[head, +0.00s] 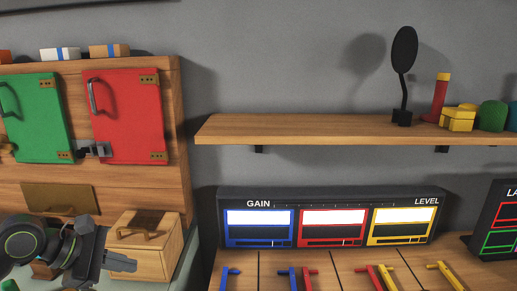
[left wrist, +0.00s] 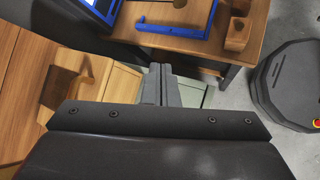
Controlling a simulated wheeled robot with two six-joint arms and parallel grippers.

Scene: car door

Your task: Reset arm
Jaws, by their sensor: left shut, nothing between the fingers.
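My left gripper (head: 121,262) is at the lower left of the head view, in front of a wooden drawer box (head: 157,251) with a wooden handle. Its fingers are together with nothing between them, and it points right. In the left wrist view the closed fingers (left wrist: 161,84) are at the centre, above a pale surface beside the wooden box. I cannot tell whether the gripper touches the box. My right gripper is in neither view.
A wooden cabinet with a green door (head: 38,120) and a red door (head: 126,125) stands at left. A shelf (head: 330,129) holds a black round-headed object and coloured blocks. Below it is a GAIN/LEVEL panel (head: 328,217) behind coloured handles. Grey floor (left wrist: 285,25) shows in the left wrist view.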

